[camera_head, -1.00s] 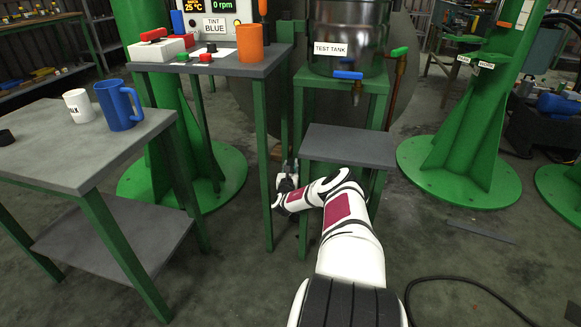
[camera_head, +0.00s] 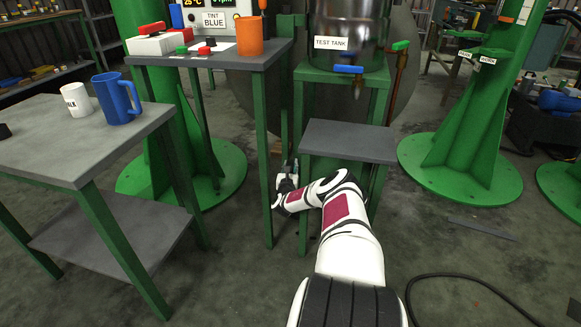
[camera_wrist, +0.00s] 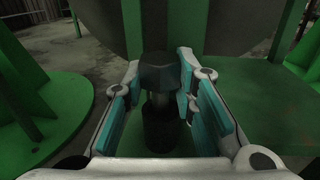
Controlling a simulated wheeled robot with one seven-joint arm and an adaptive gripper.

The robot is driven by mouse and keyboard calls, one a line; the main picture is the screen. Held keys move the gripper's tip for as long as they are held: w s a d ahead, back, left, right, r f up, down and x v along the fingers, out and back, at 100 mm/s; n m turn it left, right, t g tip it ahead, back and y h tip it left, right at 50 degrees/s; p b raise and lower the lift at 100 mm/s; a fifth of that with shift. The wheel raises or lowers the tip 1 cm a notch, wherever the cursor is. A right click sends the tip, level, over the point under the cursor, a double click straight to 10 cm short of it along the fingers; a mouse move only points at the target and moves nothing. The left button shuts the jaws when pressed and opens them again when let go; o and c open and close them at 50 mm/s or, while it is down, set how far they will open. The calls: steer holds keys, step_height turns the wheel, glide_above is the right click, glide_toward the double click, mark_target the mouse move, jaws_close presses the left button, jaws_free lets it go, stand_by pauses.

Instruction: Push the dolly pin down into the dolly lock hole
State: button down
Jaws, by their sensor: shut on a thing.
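The dolly pin (camera_wrist: 160,72) shows in the wrist view, with a dark faceted head, a short bright shaft and a black cylindrical part below. My gripper (camera_wrist: 158,84) has teal-padded fingers on both sides of it and is shut on it. The pin looks upright. The lock hole is not clearly visible, so I cannot tell how deep the pin sits. In the head view my gripper (camera_head: 287,178) is small and low, between the green legs of the bench and the test tank stand, and the pin cannot be made out.
A grey shelf (camera_head: 347,141) juts out just right of my gripper, below the test tank (camera_head: 346,36). A green bench leg (camera_head: 263,165) stands close on the left. A side table (camera_head: 75,150) holds a blue mug (camera_head: 117,98) and a white mug (camera_head: 76,99).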

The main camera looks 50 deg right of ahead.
steer(key=shift+f+b, duration=0.45)
steer(key=shift+f, duration=0.15)
steer(key=c, duration=1.2)
jaws_free()
steer(key=shift+a, duration=0.1)
steer(key=v, duration=1.2)
